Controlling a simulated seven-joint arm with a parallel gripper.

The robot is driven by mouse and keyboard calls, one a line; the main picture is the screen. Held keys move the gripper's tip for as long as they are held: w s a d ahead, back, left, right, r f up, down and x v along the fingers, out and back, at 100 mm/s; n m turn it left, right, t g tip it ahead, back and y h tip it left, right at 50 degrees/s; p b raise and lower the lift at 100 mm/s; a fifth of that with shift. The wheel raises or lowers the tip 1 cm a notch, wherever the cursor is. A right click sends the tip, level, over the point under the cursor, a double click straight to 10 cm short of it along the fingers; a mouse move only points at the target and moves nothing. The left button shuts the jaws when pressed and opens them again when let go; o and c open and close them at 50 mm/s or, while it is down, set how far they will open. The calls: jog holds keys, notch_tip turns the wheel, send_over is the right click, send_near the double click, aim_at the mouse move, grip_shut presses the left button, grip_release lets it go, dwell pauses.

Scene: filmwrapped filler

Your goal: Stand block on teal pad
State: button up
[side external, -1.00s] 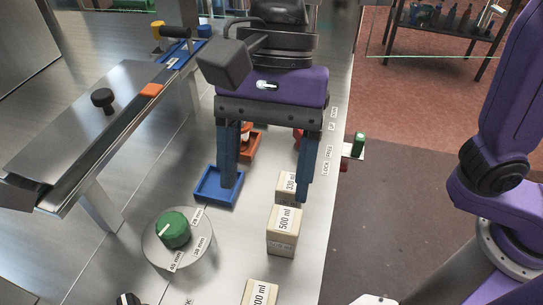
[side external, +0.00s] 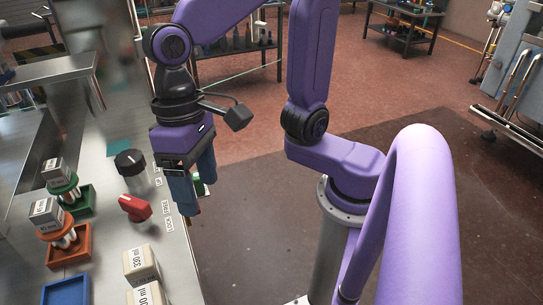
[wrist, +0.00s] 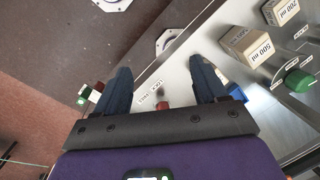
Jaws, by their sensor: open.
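My gripper (side external: 200,198) is open and empty, fingers down, at the bench's right edge near a red knob (side external: 135,207). In the wrist view its fingers (wrist: 161,66) stand wide apart with no block between them. The wrist view shows the 500 ml block (wrist: 247,46) and a further block (wrist: 281,12) to the right of the fingers.
Green (side external: 82,202), orange (side external: 72,254) and blue (side external: 66,292) trays line the bench's left side. Grey-topped pieces stand at the green and orange ones. A black knob (side external: 129,162) is left of the gripper. Open floor lies right of the bench.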

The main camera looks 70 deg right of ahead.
jog(key=shift+o, duration=0.5)
jog(key=s+d+f+n, duration=0.2)
jog(key=d+n, duration=0.1)
jog(key=d, duration=0.2)
jog(key=s+d+f+n+t, duration=0.1)
jog(key=s+d+f+n, duration=0.1)
jog(key=d+n, duration=0.2)
jog(key=s+d+f+n+h, duration=0.1)
jog(key=s+d+f+n, duration=0.1)
jog(key=d, duration=0.5)
jog(key=shift+s+d+f+n+t, duration=0.15)
jog(key=shift+d+n+t, duration=0.15)
jog(key=shift+n, duration=0.4)
